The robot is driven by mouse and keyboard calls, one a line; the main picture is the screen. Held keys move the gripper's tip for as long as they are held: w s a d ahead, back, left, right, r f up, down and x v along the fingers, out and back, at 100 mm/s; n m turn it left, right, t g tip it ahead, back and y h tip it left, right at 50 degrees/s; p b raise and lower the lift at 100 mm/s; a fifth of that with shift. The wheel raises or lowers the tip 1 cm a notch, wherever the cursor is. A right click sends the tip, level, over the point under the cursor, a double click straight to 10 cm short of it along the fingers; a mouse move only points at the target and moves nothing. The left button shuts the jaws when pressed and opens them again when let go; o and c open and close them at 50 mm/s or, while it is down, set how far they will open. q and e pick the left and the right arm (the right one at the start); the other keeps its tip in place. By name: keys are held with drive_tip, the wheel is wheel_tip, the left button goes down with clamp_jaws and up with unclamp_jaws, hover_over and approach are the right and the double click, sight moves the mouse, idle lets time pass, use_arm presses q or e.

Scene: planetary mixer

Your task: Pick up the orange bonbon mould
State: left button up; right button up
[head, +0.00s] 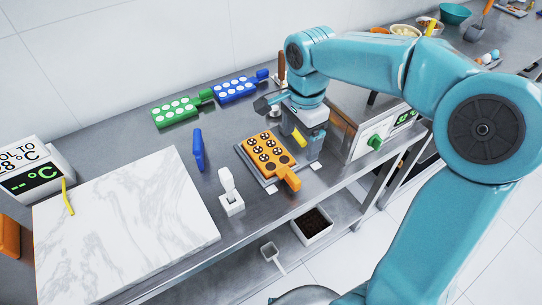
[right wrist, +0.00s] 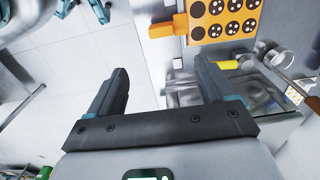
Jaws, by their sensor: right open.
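The orange bonbon mould (head: 268,150) lies flat on a grey plate (head: 250,166) on the steel counter, its cavities showing dark rounds with pale spots. Its orange handle (head: 291,181) points toward the counter's front edge. In the right wrist view the mould (right wrist: 222,20) is at the top, with its handle (right wrist: 165,27) pointing left. My left gripper is not in view.
A machine with a yellow knob (head: 300,138) stands right beside the mould. Green (head: 176,111) and blue (head: 236,90) moulds lie behind. A white holder (head: 231,200), a blue tool (head: 198,149) and a marble slab (head: 125,225) are to the left.

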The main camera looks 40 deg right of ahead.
hover_over(295, 176)
wheel_tip(295, 176, down, 9)
drive_tip(key=shift+s+r, duration=0.1)
drive_tip(key=shift+s, duration=0.05)
drive_tip(key=shift+d+f, duration=0.1)
drive_tip(key=shift+f, duration=0.55)
wheel_tip(295, 176, down, 4)
drive_tip(key=shift+r+p, duration=0.1)
drive_tip(key=shift+p, duration=0.3)
drive_tip(key=shift+w+f, duration=0.2)
drive_tip(key=shift+f, duration=0.3)
drive_tip(key=shift+r, duration=0.1)
drive_tip(key=c, duration=1.3)
drive_tip(key=shift+o, duration=0.2)
wheel_tip(295, 176, up, 20)
